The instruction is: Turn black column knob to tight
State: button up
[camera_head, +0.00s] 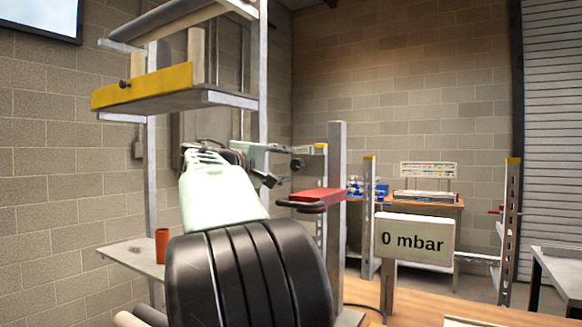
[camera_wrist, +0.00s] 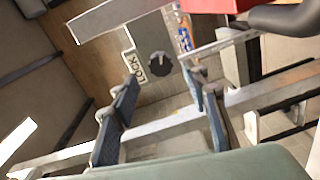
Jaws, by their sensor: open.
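In the wrist view, a dark round knob with a notched rim (camera_wrist: 155,66) sits on a grey metal plate (camera_wrist: 152,32). A pale label reading "LOCK" (camera_wrist: 133,66) is beside it on the left. My gripper (camera_wrist: 163,78) is open, with one finger on each side of the line to the knob. Its fingertips point at the knob; I cannot tell whether they touch it. In the head view, a small black knob (camera_head: 297,165) shows just right of my gripper (camera_head: 277,166), left of the grey column (camera_head: 337,225). My arm hides much of the lower middle.
A red-topped arm with a dark grip (camera_head: 315,199) juts from the column, close to my gripper. A sign reading "0 mbar" (camera_head: 413,239) stands at right. A red cup (camera_head: 162,246) is on a shelf at left. A yellow-edged shelf (camera_head: 145,87) hangs above.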

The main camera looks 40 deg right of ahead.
jog(key=v, duration=0.6)
jog(key=shift+s+a, duration=0.2)
jog(key=shift+a, duration=0.2)
